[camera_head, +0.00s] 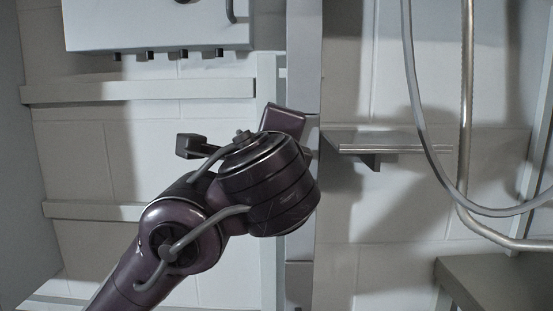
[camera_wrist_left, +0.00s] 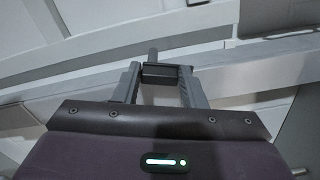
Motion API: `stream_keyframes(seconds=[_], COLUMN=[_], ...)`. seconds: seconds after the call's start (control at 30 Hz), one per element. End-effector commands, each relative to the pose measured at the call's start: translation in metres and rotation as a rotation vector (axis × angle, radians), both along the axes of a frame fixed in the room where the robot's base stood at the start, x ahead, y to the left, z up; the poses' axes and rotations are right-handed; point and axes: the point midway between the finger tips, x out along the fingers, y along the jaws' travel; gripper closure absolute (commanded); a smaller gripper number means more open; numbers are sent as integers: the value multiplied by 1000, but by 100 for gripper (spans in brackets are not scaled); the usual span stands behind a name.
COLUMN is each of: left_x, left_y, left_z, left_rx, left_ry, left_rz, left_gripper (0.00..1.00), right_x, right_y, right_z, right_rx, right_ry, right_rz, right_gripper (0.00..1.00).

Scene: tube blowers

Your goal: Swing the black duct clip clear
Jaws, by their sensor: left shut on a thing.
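The black duct clip (camera_wrist_left: 163,74) is a small dark block in the left wrist view, between the two fingertips of my left gripper (camera_wrist_left: 158,78). The gripper is shut on it. A short grey stub (camera_wrist_left: 152,57) rises just behind the clip; I cannot tell whether it is part of it. In the head view my left wrist hides the fingers and the clip, in front of a pale vertical post. My right gripper is in neither view.
A grey shelf bracket (camera_head: 388,142) juts out right of my wrist. A pale box (camera_head: 158,28) hangs at upper left above horizontal rails (camera_head: 140,89). A curved grey hose (camera_head: 420,110) and a metal pipe (camera_head: 466,100) run down the right side. A dark ledge (camera_head: 500,275) stands at lower right.

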Motion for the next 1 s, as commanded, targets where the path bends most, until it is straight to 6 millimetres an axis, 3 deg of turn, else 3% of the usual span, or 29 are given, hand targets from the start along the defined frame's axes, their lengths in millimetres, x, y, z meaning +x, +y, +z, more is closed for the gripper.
stream_keyframes(seconds=[0.1,0.4,1.0], left_x=[0,0,0], left_y=[1,3,3], left_z=[-5,-4,-3], left_rx=[-91,-252,-318], left_ry=[1,2,2], left_rz=[1,2,2], left_gripper=[86,86,86], right_x=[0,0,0], right_y=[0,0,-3], right_z=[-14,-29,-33], right_rx=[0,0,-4], right_ry=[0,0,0], right_rz=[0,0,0], right_gripper=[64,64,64])
